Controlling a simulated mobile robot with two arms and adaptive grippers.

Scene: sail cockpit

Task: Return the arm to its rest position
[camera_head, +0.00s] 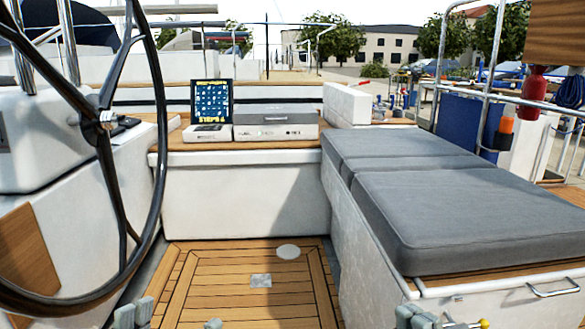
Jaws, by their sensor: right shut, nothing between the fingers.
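My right gripper (414,318) shows at the bottom edge, right of centre, low in front of the grey-cushioned bench. Its grey fingertips are shut with nothing between them. Grey tips of my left gripper (133,313) show at the bottom edge on the left, by the lower rim of the steering wheel. Neither arm shows above the bottom edge.
A large black steering wheel (159,120) fills the left. The grey-cushioned bench (450,205) stands at right. A grey-lidded box (276,121) and a blue-and-yellow panel (211,104) stand on the rear ledge. The slatted wooden floor (215,290) between is clear.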

